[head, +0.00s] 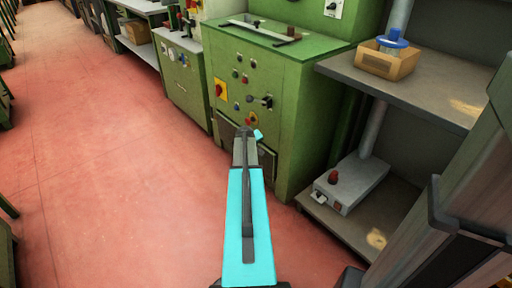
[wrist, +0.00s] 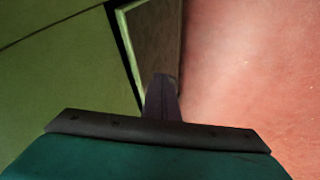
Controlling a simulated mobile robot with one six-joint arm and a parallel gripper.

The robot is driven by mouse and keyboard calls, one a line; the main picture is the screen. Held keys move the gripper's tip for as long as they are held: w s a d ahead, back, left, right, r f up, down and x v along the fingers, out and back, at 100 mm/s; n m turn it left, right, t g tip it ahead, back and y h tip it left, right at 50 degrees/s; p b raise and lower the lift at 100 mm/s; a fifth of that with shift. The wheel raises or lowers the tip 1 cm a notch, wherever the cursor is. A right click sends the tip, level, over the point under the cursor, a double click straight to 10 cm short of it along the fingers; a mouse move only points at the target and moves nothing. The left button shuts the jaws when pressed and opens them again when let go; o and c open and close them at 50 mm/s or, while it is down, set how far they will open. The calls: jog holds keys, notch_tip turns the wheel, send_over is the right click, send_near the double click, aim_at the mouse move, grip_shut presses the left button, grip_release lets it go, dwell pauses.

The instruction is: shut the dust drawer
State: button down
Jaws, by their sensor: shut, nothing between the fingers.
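In the wrist view, a green-rimmed open drawer (wrist: 157,38) with a brown inside juts out beside the green machine front (wrist: 60,70). A dark gap runs between the drawer's rim and that front. My gripper (wrist: 163,80) is shut and empty, its dark fingers overlapping the drawer's near end in the picture. I cannot tell whether they touch it. In the head view, my cyan arm reaches toward the lower front of the green machine (head: 285,85) and hides much of the place where the drawer is.
Red floor (head: 110,170) is open to the left. On the right, a grey shelf (head: 440,95) bears a wooden box (head: 388,65) with a blue item. A grey device (head: 352,187) with a red knob sits on the lower shelf. Smaller green machines stand behind.

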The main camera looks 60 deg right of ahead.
jog(key=p+v, duration=0.2)
jog(key=v, duration=0.6)
jog(key=shift+a+r, duration=0.2)
jog(key=shift+r, duration=0.05)
